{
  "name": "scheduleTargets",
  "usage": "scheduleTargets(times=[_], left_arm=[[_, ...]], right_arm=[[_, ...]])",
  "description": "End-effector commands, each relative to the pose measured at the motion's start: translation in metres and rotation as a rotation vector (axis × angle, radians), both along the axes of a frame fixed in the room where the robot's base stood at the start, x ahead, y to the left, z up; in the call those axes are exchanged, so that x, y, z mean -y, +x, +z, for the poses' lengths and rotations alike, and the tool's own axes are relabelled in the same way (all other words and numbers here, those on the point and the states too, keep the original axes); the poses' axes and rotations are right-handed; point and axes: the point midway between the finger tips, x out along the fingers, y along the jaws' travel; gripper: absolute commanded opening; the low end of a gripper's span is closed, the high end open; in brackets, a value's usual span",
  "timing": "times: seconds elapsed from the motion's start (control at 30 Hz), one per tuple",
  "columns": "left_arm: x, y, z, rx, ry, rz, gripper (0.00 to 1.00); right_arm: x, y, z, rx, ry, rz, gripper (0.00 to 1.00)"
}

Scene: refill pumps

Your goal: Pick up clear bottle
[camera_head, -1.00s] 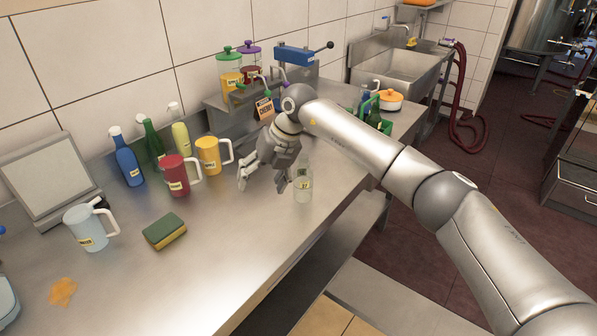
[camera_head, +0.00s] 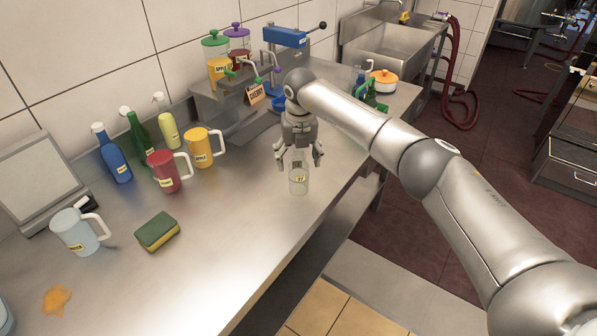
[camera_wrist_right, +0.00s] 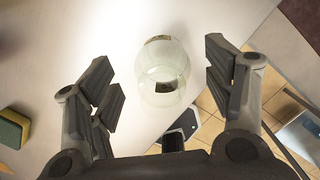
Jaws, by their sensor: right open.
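The clear bottle (camera_head: 298,182) stands upright on the steel counter (camera_head: 225,235), near its front edge, with a small yellowish label. My right gripper (camera_head: 299,160) is above the bottle, with its fingers spread to either side of the bottle's upper part. In the right wrist view the bottle (camera_wrist_right: 163,75) shows between the two open finger pads (camera_wrist_right: 165,80), with a gap on both sides. The bottle's top is partly hidden by the gripper in the head view. My left gripper is not in view.
A sponge (camera_head: 157,231), a red mug (camera_head: 168,172), a yellow mug (camera_head: 203,148) and a pale pitcher (camera_head: 78,232) stand left of the bottle. Several coloured bottles line the wall. A pump stand (camera_head: 232,100) is behind. The counter's front edge is close to the bottle.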

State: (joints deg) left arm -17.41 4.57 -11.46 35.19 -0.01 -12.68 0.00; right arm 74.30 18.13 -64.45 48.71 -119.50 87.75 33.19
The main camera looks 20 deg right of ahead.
Motion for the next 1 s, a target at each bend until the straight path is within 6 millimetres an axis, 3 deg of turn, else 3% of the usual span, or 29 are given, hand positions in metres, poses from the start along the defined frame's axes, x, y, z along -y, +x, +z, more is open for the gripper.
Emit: scheduleTargets(times=[0.03, 0.17, 0.47, 0.9, 1.0], left_arm=[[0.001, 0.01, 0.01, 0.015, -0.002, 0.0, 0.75], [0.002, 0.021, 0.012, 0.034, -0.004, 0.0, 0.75], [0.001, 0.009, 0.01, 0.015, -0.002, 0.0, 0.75], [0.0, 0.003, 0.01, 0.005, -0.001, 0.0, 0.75], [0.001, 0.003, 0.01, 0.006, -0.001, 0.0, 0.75]], right_arm=[[0.002, 0.0, -0.004, -0.005, 0.001, -0.002, 0.74], [0.001, 0.003, -0.02, -0.002, 0.001, 0.0, 0.74], [0.001, 0.004, -0.026, 0.0, 0.001, 0.0, 0.74], [0.001, 0.004, -0.025, 0.001, 0.002, 0.0, 0.19], [0.001, 0.004, -0.025, 0.001, 0.002, 0.0, 0.18]])
